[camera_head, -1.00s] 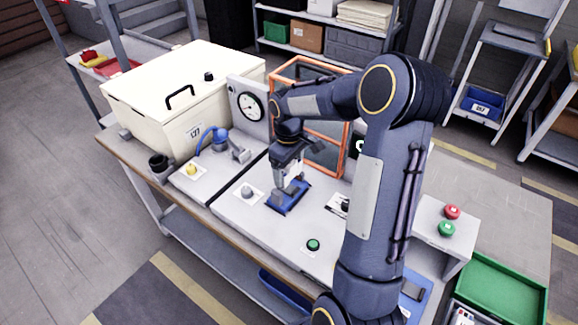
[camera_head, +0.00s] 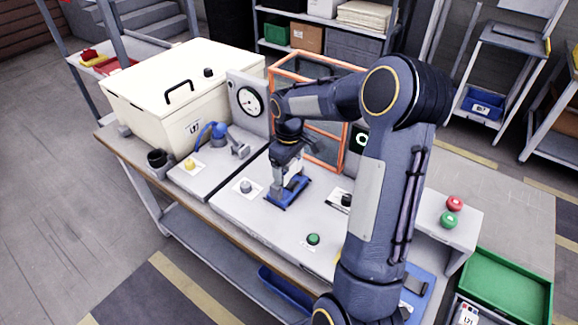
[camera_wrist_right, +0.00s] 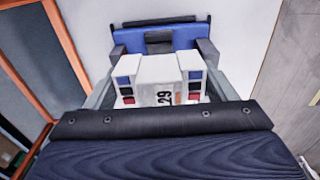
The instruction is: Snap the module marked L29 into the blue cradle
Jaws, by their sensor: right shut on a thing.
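My right gripper (camera_head: 277,188) points down at the blue cradle (camera_head: 291,196) on the light bench panel. In the right wrist view it is shut on a white module (camera_wrist_right: 158,82) with red, blue and dark patches on its sides. Its printed mark reads "29" in part; the rest is hidden by the gripper's dark edge. The cradle (camera_wrist_right: 160,38) shows just beyond the module, with its blue back and dark rim. I cannot tell whether the module touches the cradle or is seated in it. My left gripper is not in view.
An orange-framed screen (camera_head: 329,150) stands close behind the cradle. A round gauge (camera_head: 249,102) and a cream lidded box (camera_head: 185,95) stand to the left. Small knobs and a green button (camera_head: 313,239) sit on the panel. The panel's front part is mostly clear.

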